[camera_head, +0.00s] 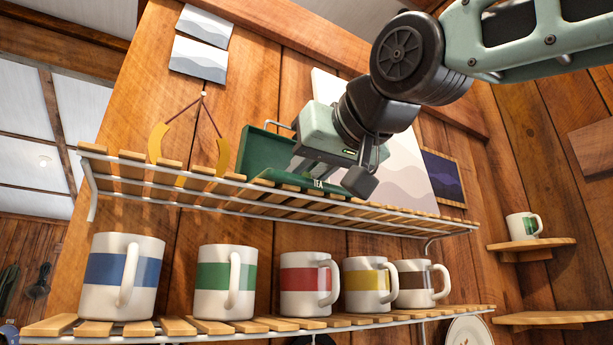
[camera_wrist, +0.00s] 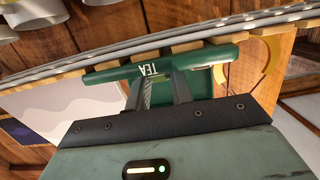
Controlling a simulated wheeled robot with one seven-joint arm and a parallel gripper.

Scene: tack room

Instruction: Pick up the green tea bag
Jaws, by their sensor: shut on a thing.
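A green box marked TEA (camera_head: 262,150) stands open on the upper slatted shelf, its lid raised at the back. It also shows in the wrist view (camera_wrist: 210,58), with its lettering upside down. My gripper (camera_head: 352,178) is low over the right part of the box. In the wrist view its two fingers (camera_wrist: 162,88) reach down to the box, their tips hidden at its front wall. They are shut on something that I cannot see. No green tea bag can be made out in either view.
The upper shelf (camera_head: 150,165) has a wire rail along its front. Several striped mugs, one of them green-banded (camera_head: 212,284), stand on the lower shelf (camera_head: 180,326). A yellow-armed hanging thing (camera_head: 157,142) is left of the box. A pale picture (camera_head: 405,165) is behind my gripper.

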